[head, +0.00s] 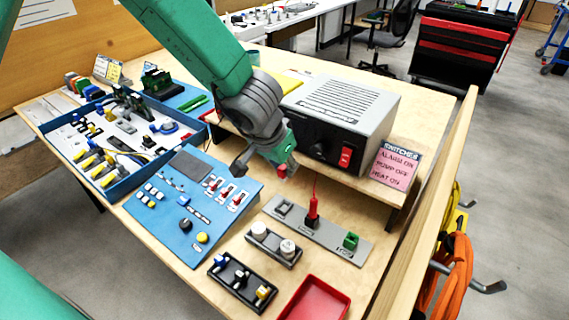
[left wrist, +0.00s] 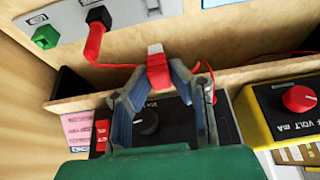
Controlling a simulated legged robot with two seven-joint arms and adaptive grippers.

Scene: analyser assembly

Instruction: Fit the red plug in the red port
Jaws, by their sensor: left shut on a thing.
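My left gripper (head: 284,168) is above the bench, in front of the grey instrument box. It is shut on a red plug (left wrist: 158,70) with a pale tip, which also shows in the head view (head: 290,172). The plug is in the air, apart from the grey port strip (head: 331,233). On the strip, a red lead end (head: 312,218) stands in a dark socket (left wrist: 98,17), with a red cable running towards the gripper. The strip also has a green port (head: 350,240) and a grey square port (head: 284,207). I cannot make out a red port. My right gripper is not in view.
The grey instrument box (head: 360,110) stands on a wooden shelf close behind the gripper. A blue control panel (head: 170,215) is at left, with a blue parts tray (head: 70,165) beyond it. A red tray (head: 315,300) and black switch blocks lie in front.

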